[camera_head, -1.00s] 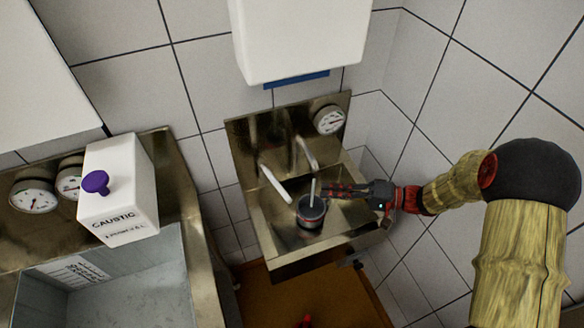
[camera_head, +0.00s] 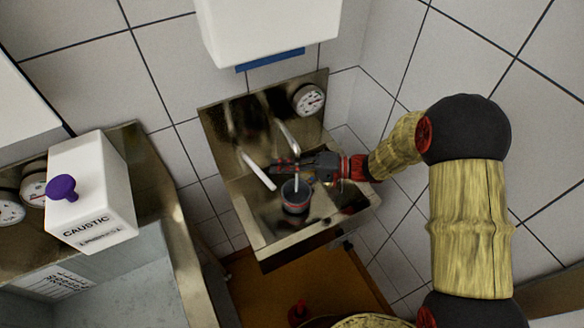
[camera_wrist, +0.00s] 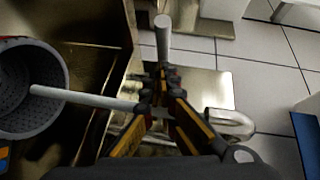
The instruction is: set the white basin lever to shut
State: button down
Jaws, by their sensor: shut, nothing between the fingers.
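The metal basin (camera_head: 262,238) is on the tiled wall. A long white lever (camera_head: 257,170) slants down over its left side. A second pale bar (camera_head: 287,136) stands right of it, by the back plate. My gripper (camera_head: 279,166) is shut and empty, reaching in from the right above the basin, close to the long lever; contact cannot be told. In the wrist view my fingers (camera_wrist: 163,80) lie between a white rod pointing up (camera_wrist: 163,38) and another rod (camera_wrist: 85,97) reaching over a dark mould (camera_wrist: 28,85). Which rod is the long lever is unclear.
The mould (camera_head: 295,196) stands in the basin under my gripper. A dial (camera_head: 308,100) is at the back plate's right. A white box (camera_head: 268,30) hangs above. A caustic container (camera_head: 92,190) with a purple knob stands left. Tiled wall closes the right.

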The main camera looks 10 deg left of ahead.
jog(key=shift+a, duration=0.4)
jog(key=shift+s, duration=0.15)
jog(key=s+m+t+b, duration=0.1)
jog(key=t, duration=0.1)
jog(key=s+a+m+t+b, duration=0.1)
jog(key=t+b, duration=0.1)
jog(key=shift+s+a+m, duration=0.1)
jog(key=shift+s+m, duration=0.25)
jog(key=shift+m, duration=0.05)
dwell(0.3)
